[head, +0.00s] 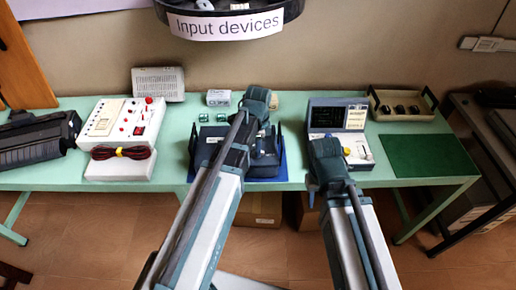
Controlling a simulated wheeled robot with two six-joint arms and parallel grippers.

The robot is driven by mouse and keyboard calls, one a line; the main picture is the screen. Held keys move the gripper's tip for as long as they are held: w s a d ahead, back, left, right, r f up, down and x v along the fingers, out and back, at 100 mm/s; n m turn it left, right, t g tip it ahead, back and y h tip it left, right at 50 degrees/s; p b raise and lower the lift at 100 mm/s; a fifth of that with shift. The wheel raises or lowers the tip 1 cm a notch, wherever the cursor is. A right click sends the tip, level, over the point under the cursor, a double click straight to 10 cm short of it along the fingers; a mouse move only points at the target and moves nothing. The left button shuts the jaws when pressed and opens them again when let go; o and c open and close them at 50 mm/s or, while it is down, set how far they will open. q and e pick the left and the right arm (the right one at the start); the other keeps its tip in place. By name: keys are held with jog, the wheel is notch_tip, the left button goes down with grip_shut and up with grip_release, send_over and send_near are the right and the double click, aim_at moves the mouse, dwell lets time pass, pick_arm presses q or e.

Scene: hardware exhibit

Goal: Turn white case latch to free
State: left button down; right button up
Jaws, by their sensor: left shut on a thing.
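My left gripper (258,96) is at the back middle of the green table, its fingers mostly hidden by its own wrist. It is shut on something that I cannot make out. A pale rounded thing (274,100) shows just right of its tip. A small white box (218,98) lies just left of it. A larger white case (158,83) with a grid-like front stands further left at the back. No latch is clear on either. My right gripper (326,158) is in front of a grey device with a screen (337,115); its fingers are hidden.
A dark device on a blue mat (282,168) lies beneath my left arm. A white control box (122,118) with red knobs and a black case (35,137) are on the left. A green mat (428,160) and a tray (403,112) are on the right. The mat is bare.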

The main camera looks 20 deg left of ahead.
pick_arm(q)
jog(key=n, duration=0.4)
jog(key=shift+w+a, duration=0.1)
jog(key=shift+w, duration=0.1)
jog(key=n, duration=0.4)
jog(key=shift+w+a+n, duration=0.15)
jog(key=shift+a+n, duration=0.05)
jog(key=shift+n, duration=0.2)
jog(key=n, duration=0.4)
jog(key=shift+a+n, duration=0.2)
jog(key=shift+n, duration=0.1)
jog(key=n, duration=0.4)
jog(key=shift+a, duration=0.2)
jog(key=shift+n, duration=0.3)
jog(key=c, duration=0.8)
grip_release()
jog(key=shift+c, duration=0.2)
